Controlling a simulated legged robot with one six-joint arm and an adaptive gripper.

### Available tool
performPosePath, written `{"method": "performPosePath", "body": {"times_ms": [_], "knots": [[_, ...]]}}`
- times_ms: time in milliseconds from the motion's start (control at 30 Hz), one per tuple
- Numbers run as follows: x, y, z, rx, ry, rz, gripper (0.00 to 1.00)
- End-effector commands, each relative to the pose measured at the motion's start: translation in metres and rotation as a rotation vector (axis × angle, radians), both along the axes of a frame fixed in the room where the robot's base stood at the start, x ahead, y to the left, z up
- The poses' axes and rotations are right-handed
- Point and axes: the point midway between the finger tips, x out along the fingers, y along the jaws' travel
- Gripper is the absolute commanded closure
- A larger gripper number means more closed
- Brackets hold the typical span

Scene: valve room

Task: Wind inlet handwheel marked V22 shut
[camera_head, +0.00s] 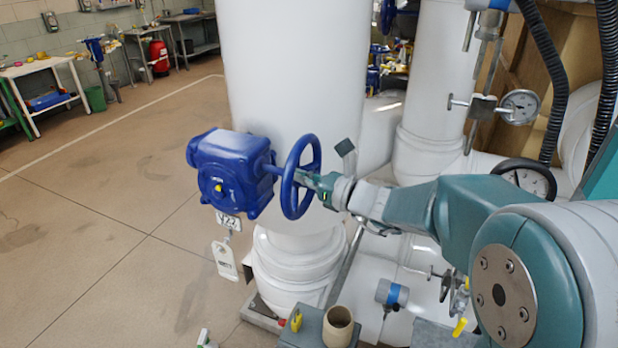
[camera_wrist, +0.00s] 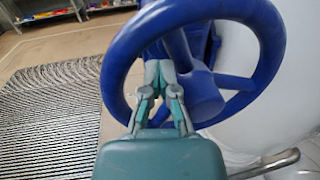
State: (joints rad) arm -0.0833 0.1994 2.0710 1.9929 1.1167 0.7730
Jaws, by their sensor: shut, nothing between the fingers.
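The blue handwheel (camera_head: 301,176) stands upright on the right side of a blue gearbox (camera_head: 229,177) on a white vertical pipe. A tag reading V22 (camera_head: 229,221) hangs under the gearbox, with a blank-looking white tag (camera_head: 225,261) below it. My gripper (camera_head: 303,180) is at the wheel from the right. In the wrist view the wheel's rim (camera_wrist: 262,60) fills the top, with spokes and hub behind my gripper (camera_wrist: 160,75). The fingers are together, reaching into the opening inside the rim on the left, near a spoke. Whether they touch the spoke I cannot tell.
The white pipe (camera_head: 295,70) stands right behind the gearbox. Pressure gauges (camera_head: 520,107) and black hoses (camera_head: 545,60) are at the right. A tan cup-like pipe end (camera_head: 338,325) is below. The floor at left is open, with benches (camera_head: 45,75) far back.

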Motion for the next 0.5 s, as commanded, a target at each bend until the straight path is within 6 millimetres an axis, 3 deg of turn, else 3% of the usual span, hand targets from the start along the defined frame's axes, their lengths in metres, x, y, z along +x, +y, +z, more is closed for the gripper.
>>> {"method": "performPosePath", "body": {"times_ms": [200, 500], "knots": [[0.0114, -0.0041, 0.0108, 0.001, -0.004, -0.002, 1.00], [0.0130, -0.0049, 0.0111, 0.002, -0.002, -0.003, 1.00]]}}
